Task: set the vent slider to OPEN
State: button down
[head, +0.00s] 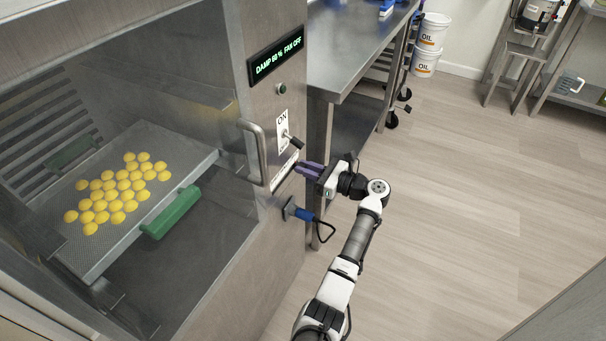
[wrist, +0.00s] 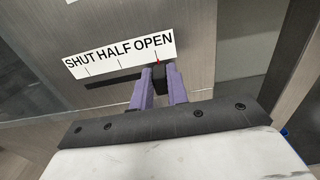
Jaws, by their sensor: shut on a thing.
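The vent slider's label (wrist: 120,52) reads SHUT, HALF, OPEN from left to right in the wrist view. The dark slot (wrist: 113,79) runs below it. The black slider knob (wrist: 159,75) stands at the right end of the slot, under the word OPEN, with a small red mark above it. My gripper (wrist: 162,76) has its purple fingers on both sides of the knob and is shut on it. In the head view my gripper (head: 299,168) reaches the cabinet front at the label strip (head: 283,171), and the knob is hidden there.
Above the strip are an ON switch (head: 287,138) and a display (head: 276,54) reading "DAMP 60 % FAN OFF". A door handle (head: 254,150) stands left of my gripper. A blue plug with cable (head: 303,214) is below. The floor to the right is clear.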

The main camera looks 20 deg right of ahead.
jog(key=shift+w+d, duration=0.1)
jog(key=shift+d, duration=0.05)
jog(key=c, duration=1.4)
grip_release()
jog(key=shift+o, duration=0.2)
jog(key=b+v, duration=0.1)
jog(key=v, duration=1.2)
jog(key=shift+s+d+b, duration=0.25)
jog(key=shift+s+b, duration=0.05)
jog(key=shift+b, duration=0.05)
